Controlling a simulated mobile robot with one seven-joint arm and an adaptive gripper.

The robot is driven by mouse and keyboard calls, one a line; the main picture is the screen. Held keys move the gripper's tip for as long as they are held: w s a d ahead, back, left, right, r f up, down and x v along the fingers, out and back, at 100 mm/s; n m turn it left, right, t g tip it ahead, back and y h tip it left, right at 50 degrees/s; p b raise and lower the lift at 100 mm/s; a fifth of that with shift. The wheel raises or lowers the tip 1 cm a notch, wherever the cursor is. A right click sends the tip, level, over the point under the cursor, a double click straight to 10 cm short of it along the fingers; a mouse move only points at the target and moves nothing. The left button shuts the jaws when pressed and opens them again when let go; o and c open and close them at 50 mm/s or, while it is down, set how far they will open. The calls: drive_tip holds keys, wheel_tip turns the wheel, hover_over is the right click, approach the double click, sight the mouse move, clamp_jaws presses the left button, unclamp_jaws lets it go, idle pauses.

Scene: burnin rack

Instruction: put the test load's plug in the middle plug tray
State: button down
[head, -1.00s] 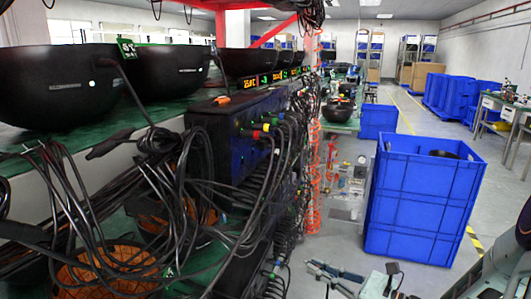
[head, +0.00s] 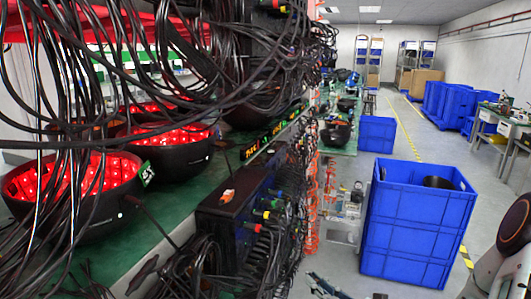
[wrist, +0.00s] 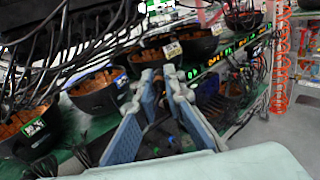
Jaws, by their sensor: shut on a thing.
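My gripper (wrist: 161,78) shows in the wrist view, its two blue fingers angled together at the tips. It is shut on a small dark thing, which I take for the test load's plug; the fingers hide most of it. Blue-grey parts at the bottom edge of the head view look like my gripper, largely cut off. I cannot pick out the middle plug tray in either view.
Black bowls (head: 97,222), some lit red inside, stand on the green rack shelf (head: 150,249). Many loose black cables (head: 240,68) hang across the rack. A stack of blue crates (head: 407,235) stands at the right. Orange coiled cords (wrist: 279,60) hang at the rack's end.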

drive_tip(key=r+p, duration=0.2)
drive_tip(key=r+h+p, duration=0.1)
drive_tip(key=shift+s+d+r+m+t+p, duration=0.1)
drive_tip(key=shift+s+r+m+t+p, duration=0.1)
drive_tip(key=shift+s+m+t+p, duration=0.15)
drive_tip(key=shift+w, duration=0.1)
drive_tip(key=shift+w+d, duration=0.1)
drive_tip(key=shift+d, duration=0.05)
